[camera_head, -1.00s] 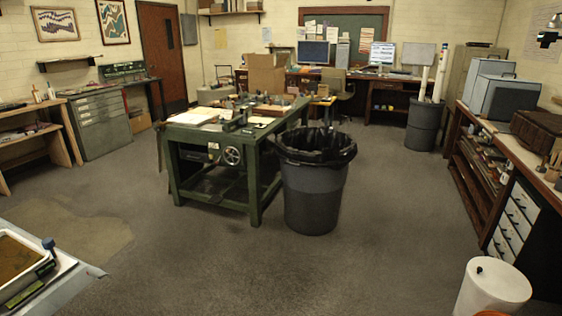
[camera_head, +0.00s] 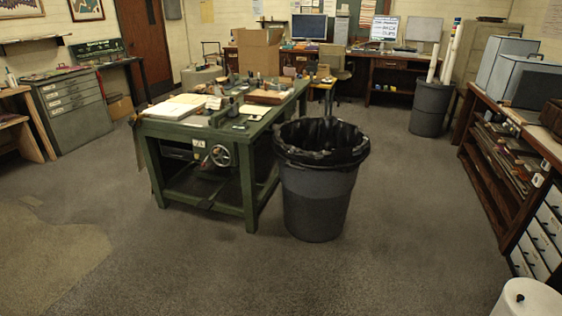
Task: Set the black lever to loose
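I cannot make out a black lever with certainty in the head view. A green workbench (camera_head: 249,176) stands ahead, a little left of centre. A metal handwheel (camera_head: 221,155) is on its front side. Papers, a book stack (camera_head: 176,107) and several small dark items lie on its top, too small to tell apart. Neither of my grippers is in view.
A grey bin with a black liner (camera_head: 318,195) stands right of the workbench. A white cylinder (camera_head: 527,298) is at the bottom right corner. A long shelf unit (camera_head: 489,190) runs along the right. The floor (camera_head: 190,265) in front is clear.

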